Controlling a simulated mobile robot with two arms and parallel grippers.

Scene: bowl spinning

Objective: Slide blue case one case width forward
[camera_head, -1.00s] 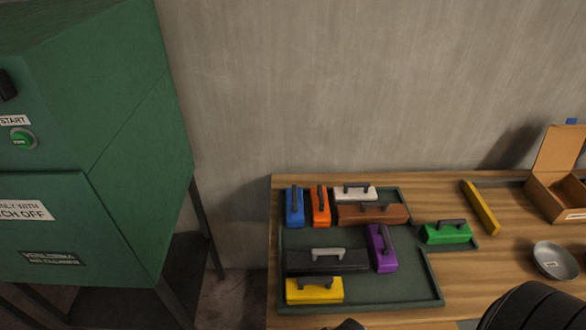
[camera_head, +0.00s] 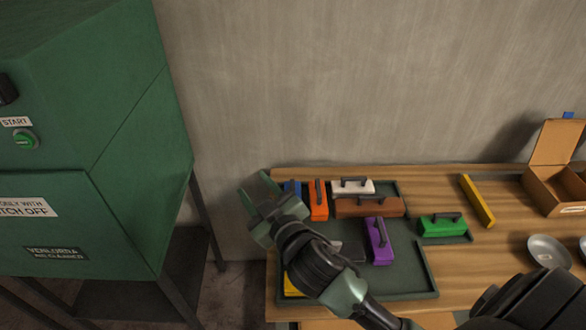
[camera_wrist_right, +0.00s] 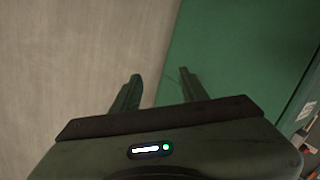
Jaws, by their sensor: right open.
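The blue case (camera_head: 291,187) stands at the back left corner of the dark green tray (camera_head: 415,290). Only its upper part shows; my right gripper hides the rest. My right gripper (camera_head: 254,193) is open and empty, above the tray's left edge in front of the blue case. In the right wrist view its two fingers (camera_wrist_right: 160,90) are apart, with only wall and green cabinet behind them. The orange case (camera_head: 318,206) stands just right of the blue one. My left gripper is not in view.
The tray also holds a white case (camera_head: 352,186), a brown case (camera_head: 370,207), a purple case (camera_head: 378,246), a mostly hidden black case and a yellow case (camera_head: 291,286). A green case (camera_head: 442,227) sits in the side bay. A green cabinet (camera_head: 90,150) stands left.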

